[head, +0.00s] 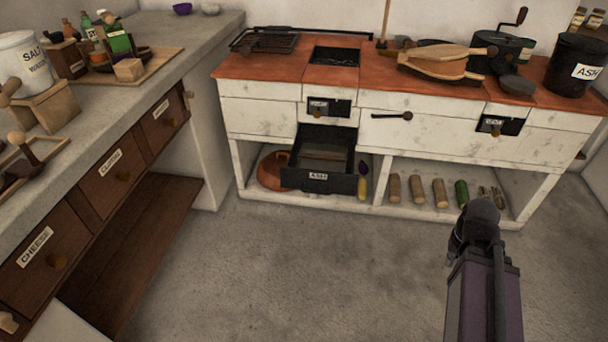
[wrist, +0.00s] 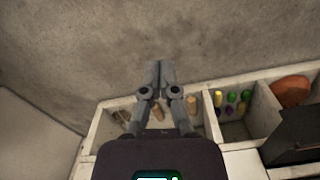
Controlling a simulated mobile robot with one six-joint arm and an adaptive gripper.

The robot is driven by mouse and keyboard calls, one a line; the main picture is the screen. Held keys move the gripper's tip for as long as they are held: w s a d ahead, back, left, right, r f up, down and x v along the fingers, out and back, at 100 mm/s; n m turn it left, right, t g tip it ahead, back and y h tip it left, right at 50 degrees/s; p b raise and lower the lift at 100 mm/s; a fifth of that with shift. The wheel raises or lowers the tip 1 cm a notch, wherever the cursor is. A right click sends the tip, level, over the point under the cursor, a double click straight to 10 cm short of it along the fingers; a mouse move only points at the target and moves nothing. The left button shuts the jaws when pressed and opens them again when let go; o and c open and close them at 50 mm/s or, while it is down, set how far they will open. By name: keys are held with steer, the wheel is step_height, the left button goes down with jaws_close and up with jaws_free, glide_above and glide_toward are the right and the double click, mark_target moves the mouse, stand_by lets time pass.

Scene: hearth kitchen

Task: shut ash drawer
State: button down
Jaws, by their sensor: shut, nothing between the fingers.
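The ash drawer (head: 318,180) is a black box-shaped drawer with a white ASH label on its front. It is pulled out of the white stove, and its hollow inside shows from above. In the wrist view a dark box at the right edge looks like the same drawer (wrist: 297,138). My gripper (wrist: 160,64) is shut and empty, with its fingertips together over bare grey floor or wall. It is apart from the drawer, which lies to its right in the wrist view. In the head view my arm is at the lower right, and the fingers cannot be made out.
The stove's lower shelf holds short logs (head: 416,190), a green bottle-like thing (head: 462,193) and an orange round thing (head: 272,170). A black bucket (head: 574,66), also labelled ASH, stands on the stove top. A counter with drawers (head: 122,172) runs along the left. The floor (head: 290,270) before the stove is clear.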

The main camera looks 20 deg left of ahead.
steer(key=shift+d, duration=0.1)
steer(key=w+a+f+n+t+h+b, duration=0.1)
steer(key=w+a+n+t+h+b, duration=0.2)
steer(key=a+n, duration=0.7)
steer(key=w+a+n+t+b, duration=0.3)
steer(key=w+a+n+t, duration=0.2)
steer(key=a+n, duration=0.4)
steer(key=s+a+r+n+t+y+b, duration=0.1)
steer(key=s+a+n+t+y+b, duration=0.1)
steer(key=a+n, duration=0.7)
steer(key=s+a+r+n+t+y+b, duration=0.2)
steer(key=a+n, duration=0.8)
steer(key=a, duration=0.6)
steer(key=shift+s+a+r+n+t+y, duration=0.3)
steer(key=shift+s+t+y, duration=0.35)
steer(key=shift+t+y, duration=0.45)
steer(key=shift+w+b, duration=0.1)
steer(key=shift+b, duration=0.2)
